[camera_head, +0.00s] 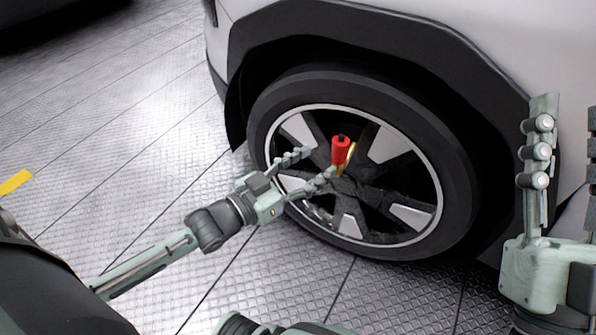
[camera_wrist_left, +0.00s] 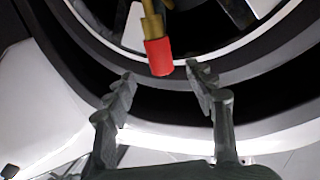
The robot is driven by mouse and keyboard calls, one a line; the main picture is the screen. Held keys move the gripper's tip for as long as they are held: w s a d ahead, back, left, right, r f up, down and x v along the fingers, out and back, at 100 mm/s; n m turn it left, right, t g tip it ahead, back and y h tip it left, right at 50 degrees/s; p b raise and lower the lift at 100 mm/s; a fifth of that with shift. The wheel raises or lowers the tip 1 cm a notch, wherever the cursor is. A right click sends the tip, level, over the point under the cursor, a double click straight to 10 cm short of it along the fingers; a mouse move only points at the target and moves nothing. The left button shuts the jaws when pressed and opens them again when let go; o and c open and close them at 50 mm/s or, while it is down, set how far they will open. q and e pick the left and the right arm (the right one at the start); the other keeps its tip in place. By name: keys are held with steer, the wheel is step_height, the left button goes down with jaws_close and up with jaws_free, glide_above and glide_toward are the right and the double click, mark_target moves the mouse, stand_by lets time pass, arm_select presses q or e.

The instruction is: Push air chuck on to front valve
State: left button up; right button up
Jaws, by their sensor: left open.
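The air chuck, a red cylinder with a brass part (camera_head: 340,150), is at the wheel's spokes near the hub in the head view. In the left wrist view its red end (camera_wrist_left: 159,57) points toward my gripper and its brass part runs up toward the wheel. My left gripper (camera_head: 320,162) is open at the wheel face. In the left wrist view my left gripper (camera_wrist_left: 160,72) has its fingertips apart, one to each side of the red end and just short of it, with no clear contact. The valve cannot be made out. My right gripper (camera_head: 569,104) is open and empty, fingers up.
The black tire (camera_head: 455,165) and spoked rim (camera_head: 410,216) stand under the white car's dark wheel arch (camera_head: 385,35). A yellow piece (camera_head: 15,182) shows at the left edge.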

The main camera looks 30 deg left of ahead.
arm_select(q)
steer(key=shift+v, duration=2.05)
